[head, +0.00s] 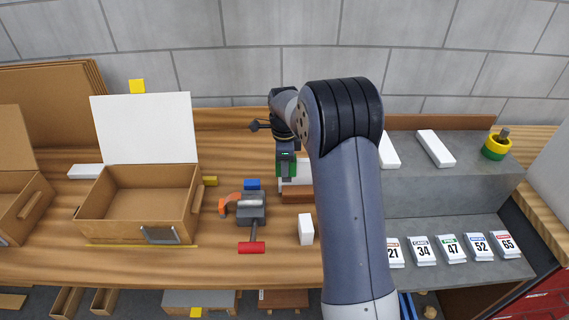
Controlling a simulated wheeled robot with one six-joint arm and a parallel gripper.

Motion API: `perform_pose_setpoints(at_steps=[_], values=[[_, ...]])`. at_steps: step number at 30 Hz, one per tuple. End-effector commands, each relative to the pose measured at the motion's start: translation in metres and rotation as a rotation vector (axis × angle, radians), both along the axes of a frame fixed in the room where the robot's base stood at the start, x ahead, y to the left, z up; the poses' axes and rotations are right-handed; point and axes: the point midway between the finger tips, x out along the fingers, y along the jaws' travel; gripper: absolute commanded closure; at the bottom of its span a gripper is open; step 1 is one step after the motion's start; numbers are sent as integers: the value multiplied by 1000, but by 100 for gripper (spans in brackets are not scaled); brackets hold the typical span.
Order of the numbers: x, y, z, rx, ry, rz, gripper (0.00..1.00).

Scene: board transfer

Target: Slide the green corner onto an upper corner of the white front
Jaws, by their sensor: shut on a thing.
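The white front (145,135) is a flat white panel standing upright at the back of an open cardboard box (135,215), left of centre. Both its upper corners are in view and look bare. My gripper (286,172) is well to the right of the panel, past the middle of the bench, pointing down. It is shut on the green corner (280,166), of which only a small green part shows. The jaws and my own arm hide the rest, so its exact pose cannot be told.
An orange-and-grey tool (229,203), a red-handled tool (251,247), a blue block (252,184) and a white block (306,229) lie between box and arm. A grey stepped shelf (450,185) stands right.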

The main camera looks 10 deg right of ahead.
Motion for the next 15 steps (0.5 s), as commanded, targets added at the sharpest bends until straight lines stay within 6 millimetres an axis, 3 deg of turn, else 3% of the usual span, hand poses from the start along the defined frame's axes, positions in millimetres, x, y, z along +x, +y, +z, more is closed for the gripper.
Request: perform_pose_setpoints(at_steps=[6,7,15], values=[[0,0,-2,0,0,0,92],[0,0,-2,0,0,0,69],[0,0,-2,0,0,0,47]])
